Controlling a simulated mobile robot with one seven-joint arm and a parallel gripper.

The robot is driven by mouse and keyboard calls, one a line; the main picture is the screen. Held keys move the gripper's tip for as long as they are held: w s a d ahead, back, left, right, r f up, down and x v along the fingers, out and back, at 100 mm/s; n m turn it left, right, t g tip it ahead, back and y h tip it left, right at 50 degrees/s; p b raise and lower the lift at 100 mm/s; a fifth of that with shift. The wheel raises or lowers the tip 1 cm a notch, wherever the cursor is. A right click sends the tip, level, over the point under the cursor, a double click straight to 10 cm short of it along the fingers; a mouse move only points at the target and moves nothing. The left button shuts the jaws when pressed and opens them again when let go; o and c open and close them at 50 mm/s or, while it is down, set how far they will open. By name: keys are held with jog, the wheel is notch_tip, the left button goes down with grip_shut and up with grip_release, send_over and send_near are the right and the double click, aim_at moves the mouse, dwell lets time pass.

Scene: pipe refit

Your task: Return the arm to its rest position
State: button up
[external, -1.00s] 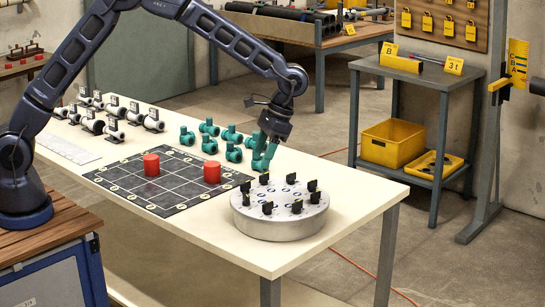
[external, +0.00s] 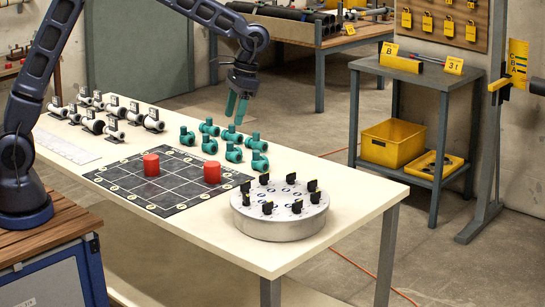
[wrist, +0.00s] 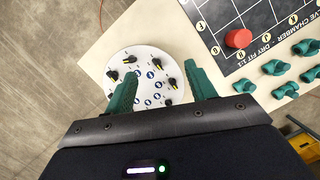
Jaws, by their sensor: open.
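My gripper (external: 237,106) is open and empty, with teal fingers pointing down. It hangs in the air above the table (external: 345,205), over the back edge near the teal valves (external: 233,152). In the wrist view my gripper (wrist: 158,95) shows its two fingers spread wide, with the round silver turntable (wrist: 150,62) far below between them. The turntable also stands at the near right of the table in the external view (external: 280,226), with several black knobs around its top.
A black grid mat (external: 130,193) with two red cylinders (external: 152,165) lies mid-table. White valves (external: 115,130) stand behind it. A side stand (external: 430,78) with a yellow bin (external: 392,143) is at the right. The air around my gripper is clear.

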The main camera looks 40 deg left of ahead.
jog(key=s+a+r+n+t, duration=0.1)
jog(key=s+a+r, duration=0.25)
jog(key=a, duration=0.45)
jog(key=s+a+r+n+t+h, duration=0.1)
jog(key=s+a+r, duration=0.2)
jog(key=a+r, duration=0.3)
jog(key=s+a+r+t, duration=0.1)
jog(key=s+a+r, duration=0.2)
jog(key=a, duration=0.6)
jog(key=s+a+n+t, duration=0.3)
jog(key=s+a+t, duration=0.1)
jog(key=s+a, duration=1.1)
jog(key=s, duration=0.3)
jog(key=shift+a+f, duration=0.3)
jog(key=shift+a, duration=0.05)
dwell(0.5)
